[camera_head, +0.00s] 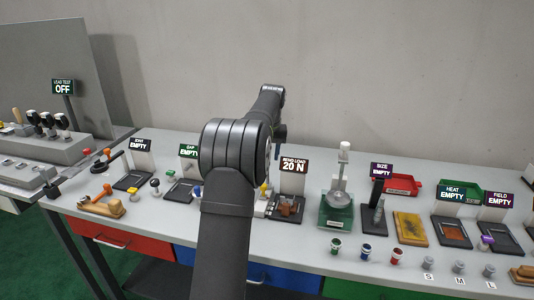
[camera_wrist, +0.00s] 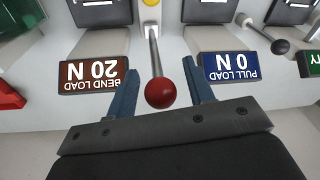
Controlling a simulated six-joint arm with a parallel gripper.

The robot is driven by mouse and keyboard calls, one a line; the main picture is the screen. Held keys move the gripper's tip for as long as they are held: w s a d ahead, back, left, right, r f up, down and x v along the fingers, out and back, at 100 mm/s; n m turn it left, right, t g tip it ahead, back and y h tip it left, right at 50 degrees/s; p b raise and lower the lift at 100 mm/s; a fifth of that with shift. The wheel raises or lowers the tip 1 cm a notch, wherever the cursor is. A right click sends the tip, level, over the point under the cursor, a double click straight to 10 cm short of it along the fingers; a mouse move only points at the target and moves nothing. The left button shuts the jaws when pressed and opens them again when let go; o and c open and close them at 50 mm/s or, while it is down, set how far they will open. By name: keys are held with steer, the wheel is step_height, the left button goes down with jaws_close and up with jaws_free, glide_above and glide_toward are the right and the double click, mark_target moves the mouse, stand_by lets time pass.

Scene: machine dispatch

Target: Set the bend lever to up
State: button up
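In the wrist view a lever with a red ball knob (camera_wrist: 160,93) on a silver rod (camera_wrist: 153,48) stands between the BEND LOAD and PULL LOAD signs. It carries no readable name, so I cannot tell from a label that it is the bend lever. My gripper (camera_wrist: 161,88) is open, with one blue finger on each side of the knob and gaps visible on both sides. In the head view my arm hides the lever and most of the gripper.
The BEND LOAD sign (camera_wrist: 96,75) reads 20 N, close to my left finger; it also shows in the head view (camera_head: 294,165). The PULL LOAD sign (camera_wrist: 237,66) reads 0 N, close to my right finger. A dark-knobbed lever (camera_wrist: 279,46) is farther right. A green scale (camera_head: 336,213) stands right of my arm.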

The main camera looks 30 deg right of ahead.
steer(key=shift+r, duration=0.1)
step_height(320, 180, up, 17)
steer(key=s, duration=0.2)
steer(key=shift+s, duration=0.35)
steer(key=shift+a, duration=0.1)
